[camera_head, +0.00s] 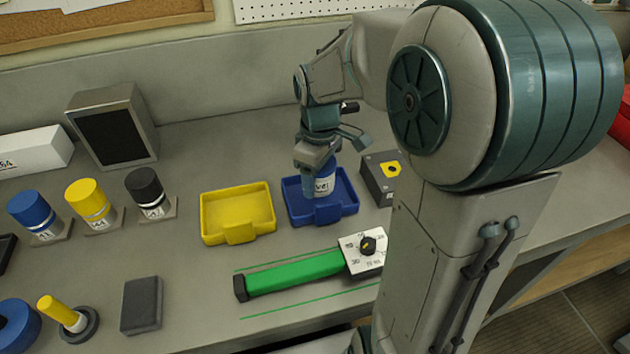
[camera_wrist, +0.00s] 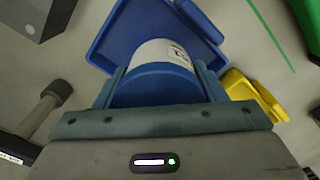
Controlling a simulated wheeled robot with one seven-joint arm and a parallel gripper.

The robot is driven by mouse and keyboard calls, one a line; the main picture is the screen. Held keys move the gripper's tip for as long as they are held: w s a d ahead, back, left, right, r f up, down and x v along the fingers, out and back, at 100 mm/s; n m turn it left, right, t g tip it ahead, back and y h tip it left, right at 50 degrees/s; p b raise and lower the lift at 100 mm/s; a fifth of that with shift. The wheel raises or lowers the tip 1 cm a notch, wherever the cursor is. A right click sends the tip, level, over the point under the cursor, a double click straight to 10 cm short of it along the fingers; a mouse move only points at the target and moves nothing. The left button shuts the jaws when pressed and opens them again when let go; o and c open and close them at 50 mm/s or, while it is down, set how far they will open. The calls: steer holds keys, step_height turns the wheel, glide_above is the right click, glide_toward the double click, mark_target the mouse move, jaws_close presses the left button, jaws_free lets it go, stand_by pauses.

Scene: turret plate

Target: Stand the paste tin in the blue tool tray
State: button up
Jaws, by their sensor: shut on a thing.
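The tin (camera_head: 325,186), blue with a white label, is held in my gripper (camera_head: 317,168) and looks upright. It is over or in the blue tool tray (camera_head: 349,208); I cannot tell whether its base touches the tray floor. In the wrist view, the tin's blue top (camera_wrist: 158,88) sits between my two fingers, with its white label beyond. The blue tray also shows in the wrist view (camera_wrist: 112,42), around and beyond the tin. My gripper is shut on the tin. My fingers hide part of its upper side.
A yellow tray (camera_head: 237,216) stands left of the blue one. A grey box with a yellow mark (camera_head: 382,178) stands close on the right. A green bar with a white dial plate (camera_head: 300,272) lies in front. Several labelled cylinders, including a yellow one (camera_head: 88,200), stand at left.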

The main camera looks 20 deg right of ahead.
mark_target(319, 188)
steer(key=shift+w+d+f, duration=0.1)
steer(key=shift+w+f, duration=0.05)
steer(key=shift+w, duration=0.05)
steer(key=shift+f+b, duration=1.7)
steer(key=shift+f, duration=0.2)
steer(key=shift+f, duration=0.2)
steer(key=o, duration=1.3)
step_height(319, 188, up, 12)
steer(key=shift+r+p, duration=0.2)
steer(key=shift+p, duration=0.2)
steer(key=shift+s, duration=0.1)
